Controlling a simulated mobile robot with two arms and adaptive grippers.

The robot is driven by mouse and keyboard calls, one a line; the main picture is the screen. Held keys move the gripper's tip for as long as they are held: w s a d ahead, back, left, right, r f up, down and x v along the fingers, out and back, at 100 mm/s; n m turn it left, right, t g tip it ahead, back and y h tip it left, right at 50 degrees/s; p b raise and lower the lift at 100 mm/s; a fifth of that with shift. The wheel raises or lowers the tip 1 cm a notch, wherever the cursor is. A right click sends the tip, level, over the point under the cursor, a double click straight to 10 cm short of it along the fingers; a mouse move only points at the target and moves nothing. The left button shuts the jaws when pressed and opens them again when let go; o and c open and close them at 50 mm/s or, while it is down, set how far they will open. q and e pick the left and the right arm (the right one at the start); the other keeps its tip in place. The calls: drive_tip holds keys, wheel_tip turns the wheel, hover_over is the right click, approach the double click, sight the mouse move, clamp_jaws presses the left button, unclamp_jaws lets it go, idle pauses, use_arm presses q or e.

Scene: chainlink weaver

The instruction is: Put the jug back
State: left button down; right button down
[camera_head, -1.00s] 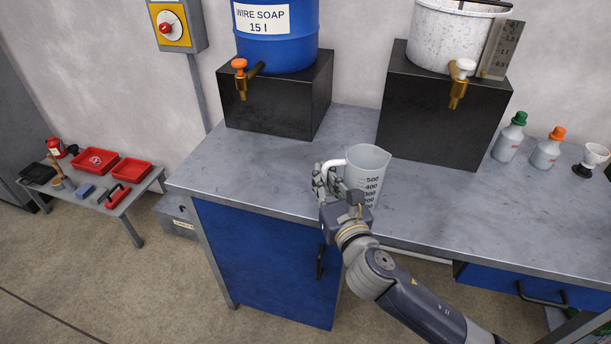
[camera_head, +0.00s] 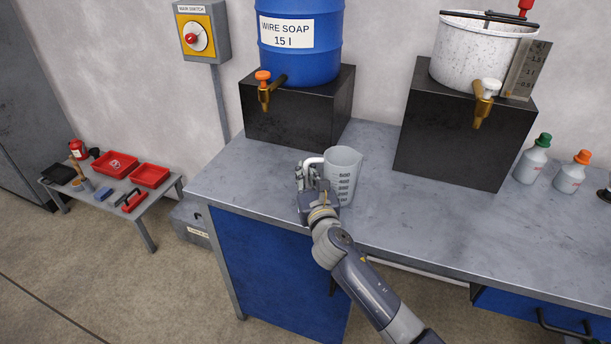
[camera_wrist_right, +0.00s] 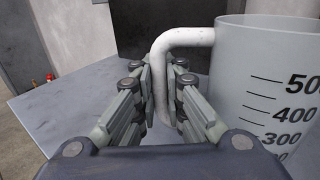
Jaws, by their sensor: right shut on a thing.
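The jug (camera_head: 344,172) is a translucent grey measuring jug with black volume marks and a white handle. It is upright at the front left part of the grey workbench (camera_head: 420,226); I cannot tell whether its base touches the top. My right gripper (camera_head: 310,176) is shut on the jug's handle, at the left of the jug. In the right wrist view the fingers (camera_wrist_right: 163,85) stand on both sides of the white handle (camera_wrist_right: 186,38), and the jug's body (camera_wrist_right: 265,85) is to the right. My left gripper is not in view.
A blue wire soap barrel (camera_head: 300,62) with an orange tap stands on a black block (camera_head: 290,128) behind. A speckled white bucket (camera_head: 478,58) stands on another black block (camera_head: 452,150). Two bottles (camera_head: 532,163) stand at right. A low table (camera_head: 148,204) holds red trays at left.

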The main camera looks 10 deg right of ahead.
drive_tip(key=shift+f, duration=0.15)
drive_tip(key=c, duration=1.7)
unclamp_jaws()
drive_tip(key=s, duration=1.2)
